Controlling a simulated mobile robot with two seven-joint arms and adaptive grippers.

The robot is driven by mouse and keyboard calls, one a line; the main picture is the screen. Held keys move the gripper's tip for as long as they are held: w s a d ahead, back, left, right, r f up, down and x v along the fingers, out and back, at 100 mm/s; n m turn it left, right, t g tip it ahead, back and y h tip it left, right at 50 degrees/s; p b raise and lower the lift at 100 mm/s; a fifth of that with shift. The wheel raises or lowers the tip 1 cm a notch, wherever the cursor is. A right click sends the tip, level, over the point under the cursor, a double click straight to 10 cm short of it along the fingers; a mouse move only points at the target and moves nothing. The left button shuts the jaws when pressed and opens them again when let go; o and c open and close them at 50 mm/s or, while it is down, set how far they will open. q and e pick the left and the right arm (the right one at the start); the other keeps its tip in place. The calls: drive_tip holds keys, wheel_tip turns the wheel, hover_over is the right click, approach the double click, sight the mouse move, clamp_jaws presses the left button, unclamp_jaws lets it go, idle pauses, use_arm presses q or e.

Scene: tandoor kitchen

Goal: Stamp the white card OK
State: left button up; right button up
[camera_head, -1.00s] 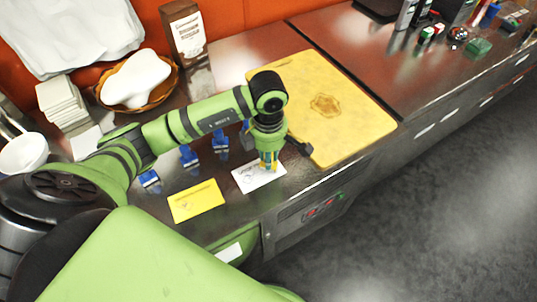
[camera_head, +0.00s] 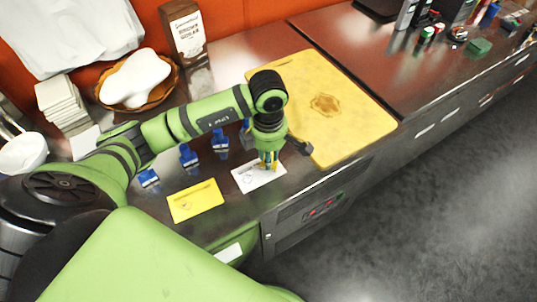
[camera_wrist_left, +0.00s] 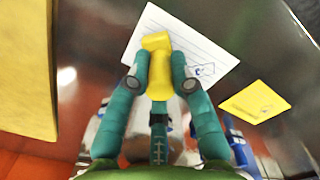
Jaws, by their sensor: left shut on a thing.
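The white card (camera_head: 244,182) lies flat on the dark counter near its front edge. In the left wrist view the white card (camera_wrist_left: 205,48) shows printed lines and a small blue outlined mark near one corner. My left gripper (camera_head: 268,163) points down over the card's right part, shut on a yellow stamp (camera_wrist_left: 157,62). The stamp hides part of the card. Its underside is hidden, and I cannot tell whether it touches the card. My right gripper is out of view.
A yellow card (camera_head: 195,201) lies left of the white card. Blue stamps (camera_head: 189,156) stand in a row behind the cards. A yellow board (camera_head: 350,120) lies to the right. A basket (camera_head: 165,92) and a brown carton (camera_head: 184,30) stand behind.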

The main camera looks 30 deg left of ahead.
use_arm(q)
drive_tip(key=shift+s+f, duration=0.1)
drive_tip(key=shift+s, duration=0.05)
idle(0.4)
drive_tip(key=shift+r+p, duration=0.55)
drive_tip(key=shift+r, duration=0.3)
drive_tip(key=shift+r+p, duration=1.55)
drive_tip(key=shift+r, duration=1.2)
drive_tip(key=shift+f, duration=0.1)
